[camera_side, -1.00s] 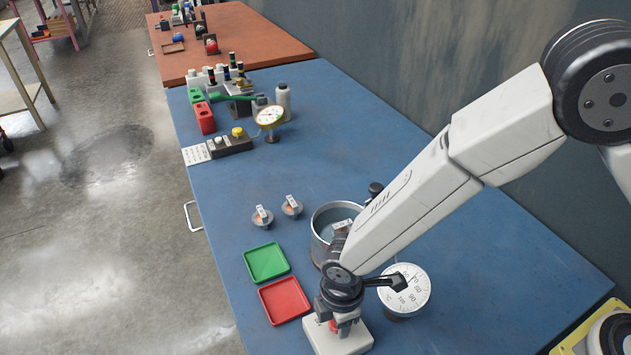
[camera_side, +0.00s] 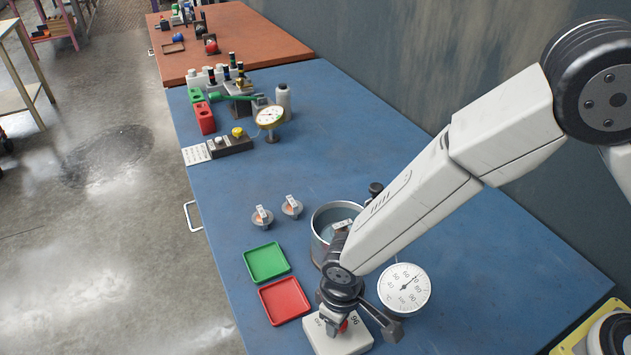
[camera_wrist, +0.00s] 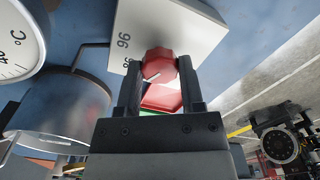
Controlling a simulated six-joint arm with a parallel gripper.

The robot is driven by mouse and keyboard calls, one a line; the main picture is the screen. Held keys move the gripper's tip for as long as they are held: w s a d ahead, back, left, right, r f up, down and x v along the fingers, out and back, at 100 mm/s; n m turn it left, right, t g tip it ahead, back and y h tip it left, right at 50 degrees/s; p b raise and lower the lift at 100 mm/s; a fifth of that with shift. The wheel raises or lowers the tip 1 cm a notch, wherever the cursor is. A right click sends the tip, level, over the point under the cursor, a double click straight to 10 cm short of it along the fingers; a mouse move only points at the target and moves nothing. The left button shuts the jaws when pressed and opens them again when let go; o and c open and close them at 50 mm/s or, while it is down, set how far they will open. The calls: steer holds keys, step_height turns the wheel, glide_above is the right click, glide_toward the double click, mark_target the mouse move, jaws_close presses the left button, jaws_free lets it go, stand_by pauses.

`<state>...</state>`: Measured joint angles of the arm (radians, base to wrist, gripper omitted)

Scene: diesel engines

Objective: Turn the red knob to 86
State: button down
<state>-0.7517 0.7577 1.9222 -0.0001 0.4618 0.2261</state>
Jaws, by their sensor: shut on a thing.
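The red knob (camera_side: 344,327) sits on a white box (camera_side: 338,344) near the front of the blue bench. In the side view my gripper (camera_side: 340,316) points down over it and partly hides it. In the wrist view the red knob (camera_wrist: 158,66) is between the two dark fingers, and my gripper (camera_wrist: 161,80) is shut on it. A white pointer line on the knob slants toward the lower left there. The white box (camera_wrist: 175,25) carries a label that looks like 96; a second mark is partly hidden by a finger. I cannot tell which mark the pointer lines up with.
A round °C dial gauge (camera_side: 404,290) stands just right of the box, close to my wrist. A metal pot (camera_side: 320,225) is behind my arm. A red tray (camera_side: 285,300) and a green tray (camera_side: 267,262) lie to the left.

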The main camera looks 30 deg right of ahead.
steer(key=m, duration=0.3)
steer(key=shift+m, duration=0.4)
stand_by(0.3)
steer(key=shift+c, duration=1.1)
jaws_free()
steer(key=shift+r, duration=0.15)
steer(key=shift+r, duration=3.8)
